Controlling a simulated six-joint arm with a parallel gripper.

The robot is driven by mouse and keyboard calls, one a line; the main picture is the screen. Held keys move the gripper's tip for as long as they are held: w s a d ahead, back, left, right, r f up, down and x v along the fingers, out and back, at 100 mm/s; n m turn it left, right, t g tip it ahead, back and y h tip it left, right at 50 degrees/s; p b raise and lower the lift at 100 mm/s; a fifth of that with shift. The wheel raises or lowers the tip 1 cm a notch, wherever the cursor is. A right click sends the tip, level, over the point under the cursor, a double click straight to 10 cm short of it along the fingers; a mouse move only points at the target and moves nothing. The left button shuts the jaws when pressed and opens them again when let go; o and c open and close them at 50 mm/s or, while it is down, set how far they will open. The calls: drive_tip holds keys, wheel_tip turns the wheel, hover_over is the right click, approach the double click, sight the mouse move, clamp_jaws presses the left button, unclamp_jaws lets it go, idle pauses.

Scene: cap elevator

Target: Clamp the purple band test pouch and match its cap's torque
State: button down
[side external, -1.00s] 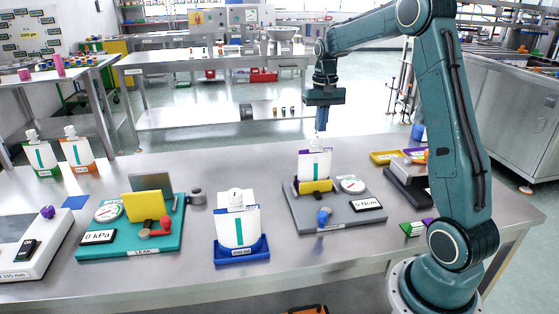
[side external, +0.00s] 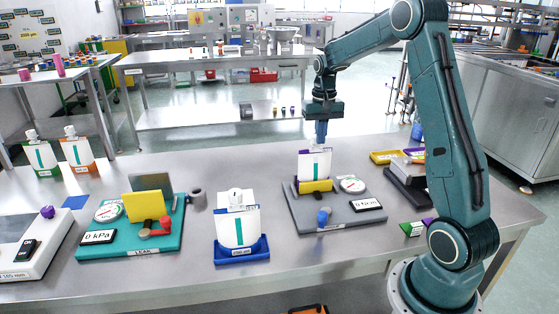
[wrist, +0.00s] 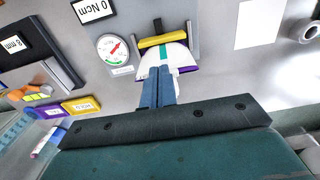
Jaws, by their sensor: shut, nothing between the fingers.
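The white pouch with a purple band and teal stripe (side external: 314,166) stands upright on the grey torque station (side external: 345,215), behind its yellow clamp jaw (side external: 316,186). The pouch also shows in the wrist view (wrist: 178,58) beside the yellow bar. My gripper (side external: 321,143) points down directly above the pouch top; its blue fingers (wrist: 158,75) are shut together with nothing between them. They hide the cap, so I cannot tell whether they touch it. The station has a round dial (wrist: 112,48), a display (wrist: 94,10) reading 0 Ncm and a blue knob (side external: 323,216).
A blue-banded pouch (side external: 238,220) stands in a blue tray to the left. The teal leak station (side external: 150,240) with a 0 kPa display is further left. Yellow and purple trays (side external: 385,157) and a dark fixture (side external: 408,185) lie right of the torque station, near my arm.

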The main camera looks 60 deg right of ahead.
drive_tip(key=shift+w+d, duration=0.4)
drive_tip(key=shift+w, duration=0.05)
idle(1.2)
drive_tip(key=shift+w+a, duration=0.15)
idle(0.6)
drive_tip(key=shift+s+a, duration=0.3)
idle(0.5)
drive_tip(key=shift+r, duration=0.15)
wheel_tip(320, 180, up, 6)
drive_tip(key=shift+f, duration=0.1)
idle(0.5)
drive_tip(key=shift+s+r, duration=0.3)
drive_tip(key=shift+r, duration=0.15)
